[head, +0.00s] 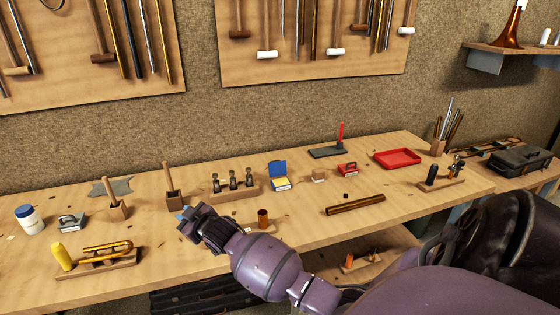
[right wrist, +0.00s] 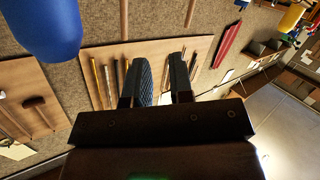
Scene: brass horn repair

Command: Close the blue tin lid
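The blue tin (head: 280,183) stands on the bench near the middle in the head view. Its blue lid (head: 278,168) is raised at the back, and yellow shows in the tin's front part. My right gripper (head: 184,217) reaches in from the right, over the front part of the bench. It is left of the tin and nearer the front, apart from it. In the right wrist view its two fingers (right wrist: 160,82) stand apart with a gap between them, and I see nothing held. My left gripper is not in view.
A wooden stand with metal parts (head: 233,186) is left of the tin, and a small wooden block (head: 319,175) is right of it. A copper cup (head: 263,219) stands in front. A brass tube (head: 355,205) and red tray (head: 398,158) lie to the right.

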